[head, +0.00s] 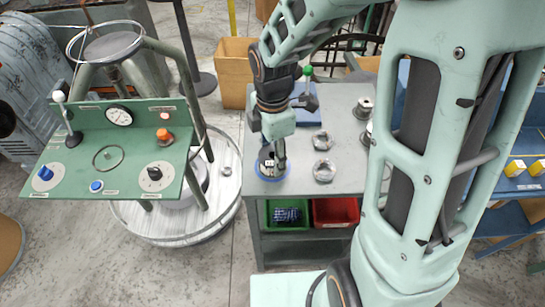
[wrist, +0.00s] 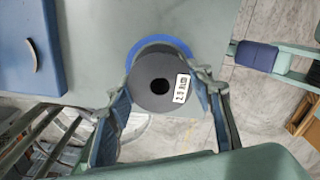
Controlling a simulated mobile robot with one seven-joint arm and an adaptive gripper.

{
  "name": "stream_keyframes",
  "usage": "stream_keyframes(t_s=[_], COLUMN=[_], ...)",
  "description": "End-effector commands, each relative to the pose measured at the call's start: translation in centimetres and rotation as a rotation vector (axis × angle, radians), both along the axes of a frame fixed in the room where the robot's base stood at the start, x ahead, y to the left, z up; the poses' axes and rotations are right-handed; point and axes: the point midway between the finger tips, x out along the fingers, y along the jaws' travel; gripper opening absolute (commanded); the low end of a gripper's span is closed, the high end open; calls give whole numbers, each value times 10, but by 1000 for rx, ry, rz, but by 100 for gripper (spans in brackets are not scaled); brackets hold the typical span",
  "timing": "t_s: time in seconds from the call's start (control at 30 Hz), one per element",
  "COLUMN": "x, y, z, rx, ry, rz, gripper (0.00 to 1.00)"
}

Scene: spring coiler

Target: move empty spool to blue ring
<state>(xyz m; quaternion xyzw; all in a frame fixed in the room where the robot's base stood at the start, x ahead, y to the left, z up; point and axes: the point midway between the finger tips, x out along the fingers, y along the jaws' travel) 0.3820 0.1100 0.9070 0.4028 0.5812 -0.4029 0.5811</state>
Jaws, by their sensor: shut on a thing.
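The empty spool (wrist: 152,97) is a dark grey disc with a centre hole and a white label that looks like "2.5 mm". My gripper (wrist: 163,100) is shut on it, one finger at each side. The blue ring (wrist: 150,43) lies on the grey-green table top and shows behind the spool in the wrist view. In the head view my gripper (head: 273,165) is at the table's near left corner, with the spool over the blue ring (head: 272,176). I cannot tell whether the spool touches the table.
Two metal nut-shaped parts (head: 323,156) stand right of the ring on the table. A blue plate with a green-knobbed lever (head: 307,95) is behind. A green control panel (head: 115,150) stands to the left. Green (head: 287,228) and red (head: 335,211) bins sit below the table top.

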Motion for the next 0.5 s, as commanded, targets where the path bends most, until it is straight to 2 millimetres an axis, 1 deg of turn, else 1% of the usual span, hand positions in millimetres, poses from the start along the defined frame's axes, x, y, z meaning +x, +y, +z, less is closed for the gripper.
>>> stream_keyframes(t_s=[0.13,0.27,0.3,0.43,0.47,0.5], x=[0,0,0,0,0,0], y=[0,0,0,0,0,0], z=[1,-3,-3,-2,-2,-2], rx=[0,0,0,0,0,0], ry=[0,0,0,0,0,0], rz=[0,0,0,0,0,0], gripper=[21,21,49,63,65,65])
